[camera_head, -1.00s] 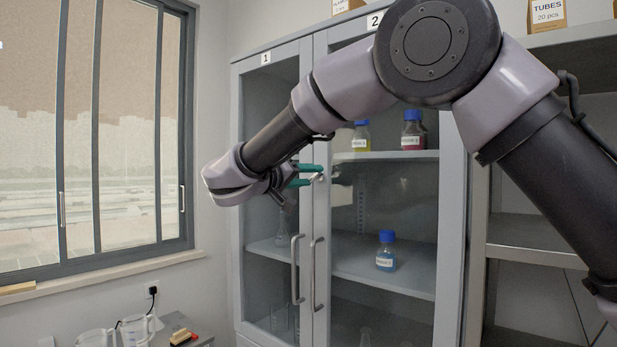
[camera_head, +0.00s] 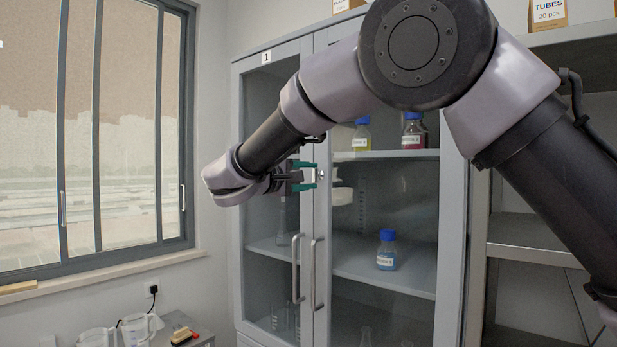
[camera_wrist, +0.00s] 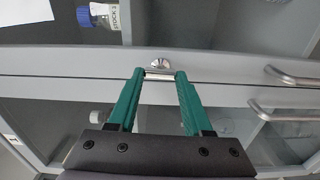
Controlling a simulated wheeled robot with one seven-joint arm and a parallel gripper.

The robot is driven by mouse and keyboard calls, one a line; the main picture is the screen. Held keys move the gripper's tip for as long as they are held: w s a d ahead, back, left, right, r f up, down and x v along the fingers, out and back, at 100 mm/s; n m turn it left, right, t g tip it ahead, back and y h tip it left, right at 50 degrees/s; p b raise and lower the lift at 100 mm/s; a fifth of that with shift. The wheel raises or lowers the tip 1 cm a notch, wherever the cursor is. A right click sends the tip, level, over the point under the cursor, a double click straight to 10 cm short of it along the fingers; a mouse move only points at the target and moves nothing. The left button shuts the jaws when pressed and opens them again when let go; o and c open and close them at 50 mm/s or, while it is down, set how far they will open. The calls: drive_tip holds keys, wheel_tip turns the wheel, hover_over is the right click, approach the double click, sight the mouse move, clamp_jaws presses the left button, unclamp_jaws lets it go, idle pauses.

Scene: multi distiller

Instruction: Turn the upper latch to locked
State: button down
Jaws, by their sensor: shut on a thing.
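The upper latch is a small silver piece on the seam between the two glass doors of the grey cabinet. In the head view the latch (camera_head: 320,174) sits just right of my fingertips, above the door handles. In the wrist view the latch (camera_wrist: 160,75) shows as a short bar between the fingertips, beside a round silver fitting (camera_wrist: 161,67). My gripper (camera_head: 309,175) has teal fingers, one above the other. In the wrist view my gripper (camera_wrist: 160,76) is shut on the latch, a finger at each end of the bar.
Two vertical handles (camera_head: 295,268) (camera_head: 315,272) are below the latch. Both doors look closed. Bottles stand behind the right glass, including a blue one (camera_head: 386,250). A window (camera_head: 110,130) is at left. An open metal shelf (camera_head: 530,235) is at right.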

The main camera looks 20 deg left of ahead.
drive_tip(key=shift+n, duration=0.4)
drive_tip(key=shift+c, duration=1.6)
unclamp_jaws()
drive_tip(key=v, duration=1)
drive_tip(key=shift+s+a, duration=0.15)
drive_tip(key=shift+s, duration=0.25)
